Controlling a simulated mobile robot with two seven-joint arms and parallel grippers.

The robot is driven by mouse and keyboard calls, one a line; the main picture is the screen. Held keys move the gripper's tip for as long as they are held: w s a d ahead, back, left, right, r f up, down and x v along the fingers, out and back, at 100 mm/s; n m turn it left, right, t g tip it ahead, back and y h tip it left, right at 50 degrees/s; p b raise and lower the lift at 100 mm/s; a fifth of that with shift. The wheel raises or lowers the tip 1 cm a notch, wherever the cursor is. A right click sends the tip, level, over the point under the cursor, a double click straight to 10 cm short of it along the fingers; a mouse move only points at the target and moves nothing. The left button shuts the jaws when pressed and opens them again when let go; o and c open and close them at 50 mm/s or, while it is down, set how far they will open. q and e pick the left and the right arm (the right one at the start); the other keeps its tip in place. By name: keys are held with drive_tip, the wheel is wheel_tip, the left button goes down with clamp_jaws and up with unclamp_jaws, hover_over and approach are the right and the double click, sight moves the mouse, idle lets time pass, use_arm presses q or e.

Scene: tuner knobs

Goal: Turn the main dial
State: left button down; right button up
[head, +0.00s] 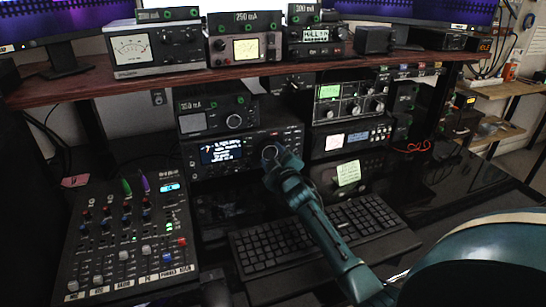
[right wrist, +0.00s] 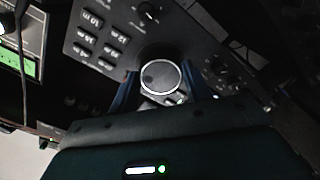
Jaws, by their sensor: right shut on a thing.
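The main dial (head: 270,152) is a round knob on the front of the black radio (head: 222,172), to the right of its lit screen. In the right wrist view the main dial (right wrist: 161,77) shows as a dark disc with a pale rim and a finger dimple. My right gripper (head: 276,160) reaches up from the lower right to the dial. In the right wrist view its blue fingers (right wrist: 160,88) are on both sides of the dial, shut on it. Their contact points are partly hidden. My left gripper is not in view.
A keyboard (head: 310,240) lies under my right arm. A mixer (head: 130,240) with several knobs and faders stands at the left. A shelf (head: 200,84) with meters hangs above. Other equipment (head: 350,135) is stacked to the right of the radio. The glossy desk is clear at the right (head: 440,175).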

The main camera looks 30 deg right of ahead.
drive_tip(key=o, duration=1)
drive_tip(key=shift+c, duration=0.2)
wheel_tip(320, 180, up, 8)
drive_tip(key=shift+s+r+p, duration=0.1)
drive_tip(key=shift+r+p, duration=0.15)
drive_tip(key=shift+p, duration=0.7)
drive_tip(key=shift+r, duration=0.8)
